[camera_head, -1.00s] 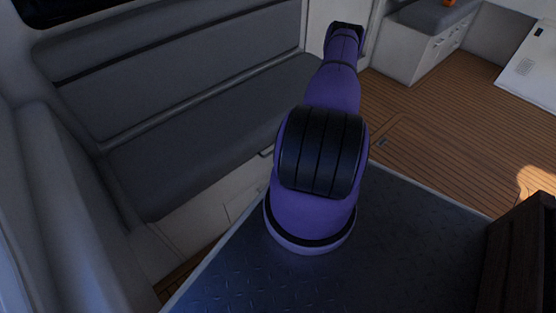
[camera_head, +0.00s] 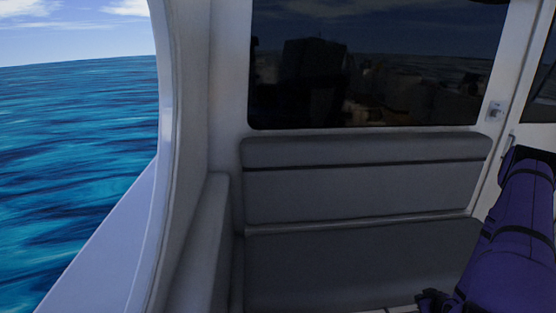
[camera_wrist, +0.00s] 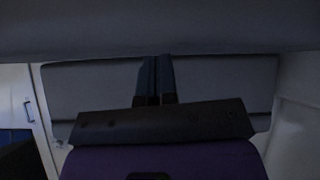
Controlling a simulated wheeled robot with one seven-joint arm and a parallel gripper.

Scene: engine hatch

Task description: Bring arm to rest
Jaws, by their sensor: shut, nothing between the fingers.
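My arm shows purple and black along the right edge of the head view, slanting up toward the door. My gripper (camera_wrist: 157,62) shows in the wrist view as two dark fingers side by side. They are together, with nothing seen between them. Behind them is a grey padded surface (camera_wrist: 218,85). A dark part shows low beside my arm in the head view; I cannot tell whether it is the gripper.
A grey bench seat (camera_head: 350,265) with a padded backrest (camera_head: 360,190) stands left of my arm. A dark window (camera_head: 370,70) is above it. A white door frame (camera_head: 500,95) is at the right. An opening at the left shows the sea (camera_head: 75,150).

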